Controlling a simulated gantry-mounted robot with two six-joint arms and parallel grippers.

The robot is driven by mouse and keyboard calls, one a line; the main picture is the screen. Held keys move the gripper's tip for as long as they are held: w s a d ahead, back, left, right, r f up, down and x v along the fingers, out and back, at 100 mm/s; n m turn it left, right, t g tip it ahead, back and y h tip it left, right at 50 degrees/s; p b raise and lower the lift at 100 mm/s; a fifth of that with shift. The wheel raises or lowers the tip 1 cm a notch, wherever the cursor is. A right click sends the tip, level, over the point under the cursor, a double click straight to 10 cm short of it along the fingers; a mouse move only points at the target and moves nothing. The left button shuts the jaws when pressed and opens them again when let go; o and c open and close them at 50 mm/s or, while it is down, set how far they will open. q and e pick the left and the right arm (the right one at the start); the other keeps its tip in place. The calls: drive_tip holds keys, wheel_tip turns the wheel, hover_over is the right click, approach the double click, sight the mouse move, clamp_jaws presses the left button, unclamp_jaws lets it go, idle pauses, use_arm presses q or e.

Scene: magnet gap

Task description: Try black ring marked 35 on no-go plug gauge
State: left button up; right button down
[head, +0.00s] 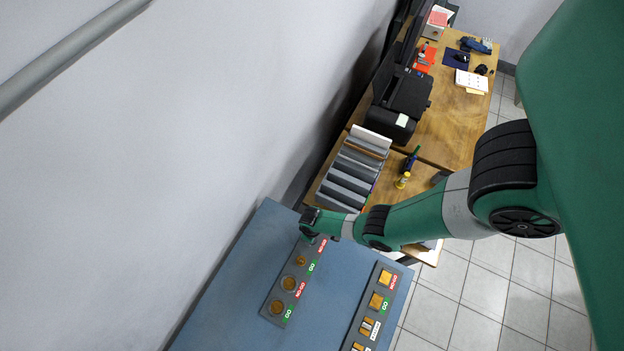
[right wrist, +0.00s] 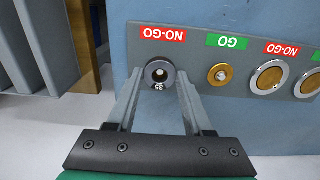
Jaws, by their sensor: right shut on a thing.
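My right gripper (right wrist: 159,82) is shut on the dark ring marked 35 (right wrist: 158,86), one finger on each side. The ring is in front of the panel (right wrist: 195,62) just by the red NO-GO label (right wrist: 163,35), over the no-go plug's place. A small pale spot shows in the ring's dark hole, maybe the plug's tip. I cannot tell how far the ring is on the plug. The brass GO plug (right wrist: 218,73) beside it is bare. In the head view my right gripper (head: 309,226) is at the panel's far end and hides the ring. My left gripper is not in view.
Larger brass gauges (right wrist: 269,78) sit farther along the panel. A second panel (head: 374,305) with square brass pieces lies to the right on the blue bench (head: 245,270). Grey binders (head: 348,182) stand behind on a wooden table (head: 450,130). A wall runs along the left.

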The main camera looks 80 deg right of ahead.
drive_tip(key=shift+f, duration=0.25)
idle(0.7)
drive_tip(key=shift+c, duration=1.1)
unclamp_jaws()
drive_tip(key=shift+c, duration=0.3)
drive_tip(key=c, duration=0.5)
drive_tip(key=shift+o, duration=0.2)
drive_tip(key=shift+r, duration=0.1)
wheel_tip(320, 180, up, 4)
drive_tip(key=p, duration=0.4)
drive_tip(key=shift+r, duration=0.25)
drive_tip(key=shift+f, duration=0.1)
